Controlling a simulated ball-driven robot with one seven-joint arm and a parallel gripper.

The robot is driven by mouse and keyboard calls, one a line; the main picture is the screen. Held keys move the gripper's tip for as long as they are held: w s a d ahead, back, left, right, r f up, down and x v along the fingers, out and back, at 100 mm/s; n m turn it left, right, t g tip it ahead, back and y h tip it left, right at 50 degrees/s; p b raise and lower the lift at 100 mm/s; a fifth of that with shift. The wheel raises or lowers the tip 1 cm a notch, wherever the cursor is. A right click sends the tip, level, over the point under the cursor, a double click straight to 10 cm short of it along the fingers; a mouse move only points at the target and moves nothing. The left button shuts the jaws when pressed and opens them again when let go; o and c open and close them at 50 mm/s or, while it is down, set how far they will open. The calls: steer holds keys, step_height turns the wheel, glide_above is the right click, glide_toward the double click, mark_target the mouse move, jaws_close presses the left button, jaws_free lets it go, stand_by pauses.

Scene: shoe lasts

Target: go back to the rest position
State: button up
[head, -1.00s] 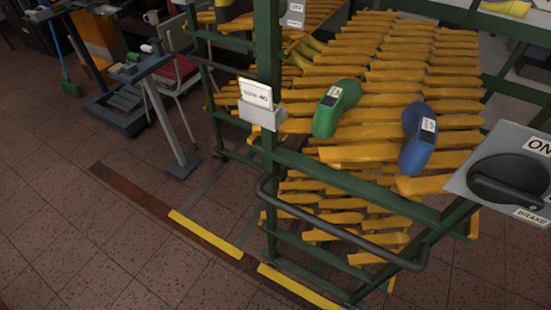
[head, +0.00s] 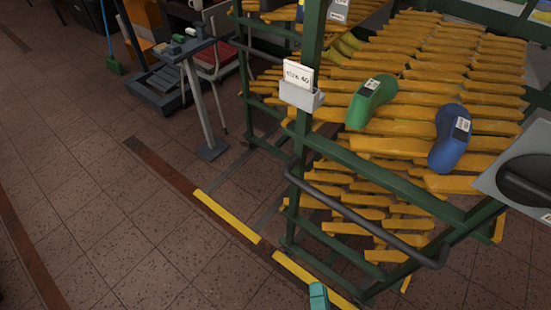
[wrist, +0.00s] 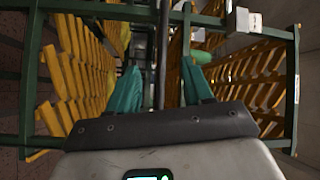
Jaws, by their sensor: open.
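My gripper (wrist: 160,68) shows its two teal fingers spread apart in the wrist view, with no object held between them. A dark upright bar appears between the fingers in that view; its distance is unclear. In the head view only a small teal part of my gripper (head: 318,297) shows at the bottom edge, in front of the rack's base. A green shoe last (head: 371,102) and a blue shoe last (head: 450,138) lie on the yellow slats of the green-framed rack (head: 310,75), each with a white label.
The rack's dark handle bar (head: 370,222) sticks out towards me. A card holder (head: 301,97) hangs on its post. A brake dial panel (head: 520,180) is at the right. A grey stand (head: 205,110) is at the back left. The tiled floor at left is clear.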

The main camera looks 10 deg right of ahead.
steer(key=w+d+f+n+g+y, duration=0.2)
steer(key=w+f+n+g+y, duration=0.5)
steer(key=n, duration=0.5)
steer(key=s+d+r+n+g+h, duration=0.3)
steer(key=s+d+r+g+h, duration=0.1)
steer(key=s+d+g, duration=0.6)
steer(key=s+d, duration=0.2)
steer(key=d, duration=0.1)
steer(key=shift+s+n+g+h, duration=0.3)
steer(key=shift+s+n, duration=0.1)
steer(key=shift+r, duration=0.1)
steer(key=shift+c, duration=0.5)
steer(key=shift+s, duration=0.1)
